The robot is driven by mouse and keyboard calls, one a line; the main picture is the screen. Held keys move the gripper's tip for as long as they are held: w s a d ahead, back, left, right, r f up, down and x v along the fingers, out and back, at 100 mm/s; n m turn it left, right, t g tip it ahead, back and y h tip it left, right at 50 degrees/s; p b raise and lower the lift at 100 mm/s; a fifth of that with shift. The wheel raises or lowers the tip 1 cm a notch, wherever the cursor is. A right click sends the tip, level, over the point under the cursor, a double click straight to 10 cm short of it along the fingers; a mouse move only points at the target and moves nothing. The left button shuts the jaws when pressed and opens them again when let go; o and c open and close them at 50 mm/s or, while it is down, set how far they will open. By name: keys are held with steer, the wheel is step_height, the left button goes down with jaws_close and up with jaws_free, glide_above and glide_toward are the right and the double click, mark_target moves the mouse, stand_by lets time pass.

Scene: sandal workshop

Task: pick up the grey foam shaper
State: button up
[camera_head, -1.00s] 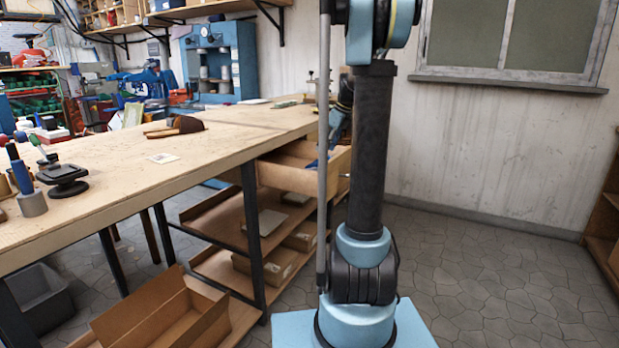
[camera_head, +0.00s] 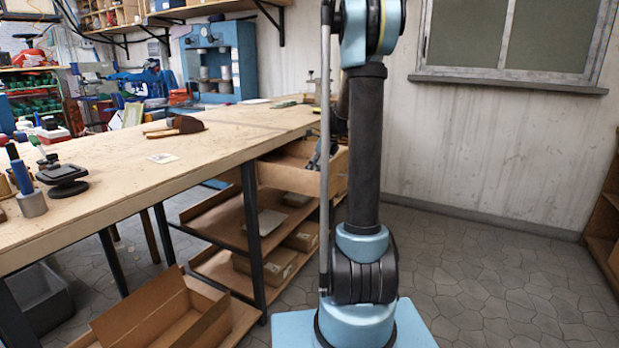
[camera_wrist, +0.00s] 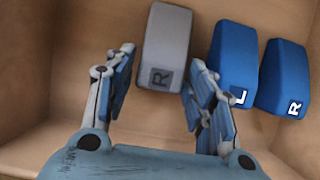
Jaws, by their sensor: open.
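The grey foam shaper (camera_wrist: 166,46), a rounded block marked R, lies in the open wooden drawer in the wrist view. My gripper (camera_wrist: 152,98) is open, with its fingers spread toward the shaper's near end. The right finger is close to the shaper's lower right side; I cannot tell whether it touches. The left finger is apart from its left side. In the head view the drawer (camera_head: 300,179) is pulled out under the bench. The end of my arm is partly hidden behind my column there, and the shaper does not show.
Two blue foam shapers lie right of the grey one, one marked L (camera_wrist: 246,62) and one marked R (camera_wrist: 286,78). The drawer walls close in around them. The workbench (camera_head: 110,190) stands over the drawer. The floor to the right is clear.

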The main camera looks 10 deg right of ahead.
steer(key=shift+f, duration=0.1)
steer(key=c, duration=0.5)
